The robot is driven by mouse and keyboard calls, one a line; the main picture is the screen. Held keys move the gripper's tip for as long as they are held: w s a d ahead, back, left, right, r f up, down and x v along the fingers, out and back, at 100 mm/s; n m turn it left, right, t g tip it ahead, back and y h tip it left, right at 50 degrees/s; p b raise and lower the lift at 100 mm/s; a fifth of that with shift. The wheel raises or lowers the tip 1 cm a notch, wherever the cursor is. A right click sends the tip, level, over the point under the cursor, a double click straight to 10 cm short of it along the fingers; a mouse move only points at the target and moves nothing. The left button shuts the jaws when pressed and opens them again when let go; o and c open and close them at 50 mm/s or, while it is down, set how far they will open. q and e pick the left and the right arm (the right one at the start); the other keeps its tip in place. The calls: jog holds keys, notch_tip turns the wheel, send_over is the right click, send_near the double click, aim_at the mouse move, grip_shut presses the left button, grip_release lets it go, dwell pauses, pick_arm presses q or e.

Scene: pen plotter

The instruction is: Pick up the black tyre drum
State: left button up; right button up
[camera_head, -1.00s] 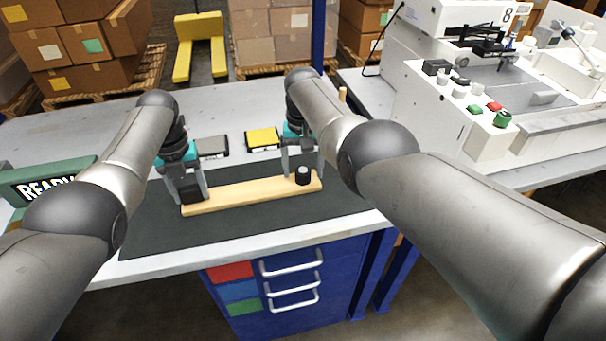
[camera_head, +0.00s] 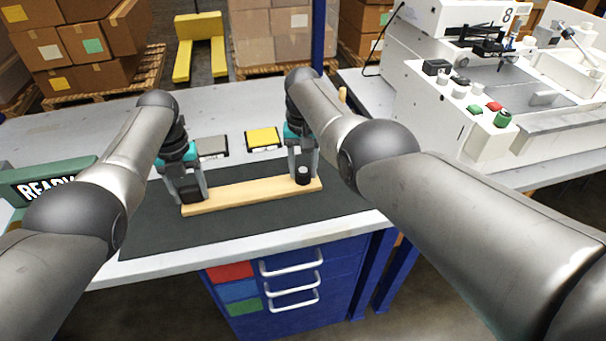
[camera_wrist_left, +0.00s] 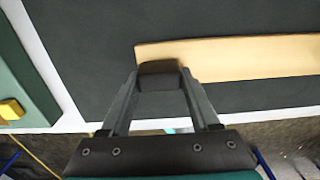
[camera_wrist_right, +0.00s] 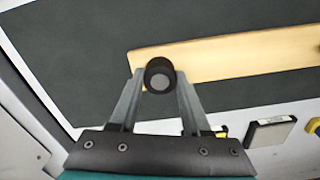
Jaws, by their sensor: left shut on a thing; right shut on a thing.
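The black tyre drum (camera_head: 303,174) is a short black cylinder with a grey round top, upright at the right end of a pale wooden bar (camera_head: 245,192). My right gripper (camera_head: 302,178) is shut on it. The right wrist view shows the drum (camera_wrist_right: 159,75) between both fingertips, at the bar's end. My left gripper (camera_head: 191,196) is shut on a black block (camera_wrist_left: 160,76) at the bar's left end. The undersides of the drum and the block are hidden, so I cannot tell whether they touch the bar.
The bar lies on a dark mat (camera_head: 240,230) on a grey table. Behind it are a yellow pad (camera_head: 262,138) and a grey pad (camera_head: 212,146). A green READY sign (camera_head: 40,182) is at the left. A white machine (camera_head: 450,110) stands at the right. The mat's front is clear.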

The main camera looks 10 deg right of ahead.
aim_at(303, 170)
grip_shut()
notch_tip(303, 170, up, 10)
dwell(0.5)
pick_arm(q)
jog(key=o, duration=1.4)
jog(key=shift+o, duration=0.2)
jog(key=shift+r, duration=0.15)
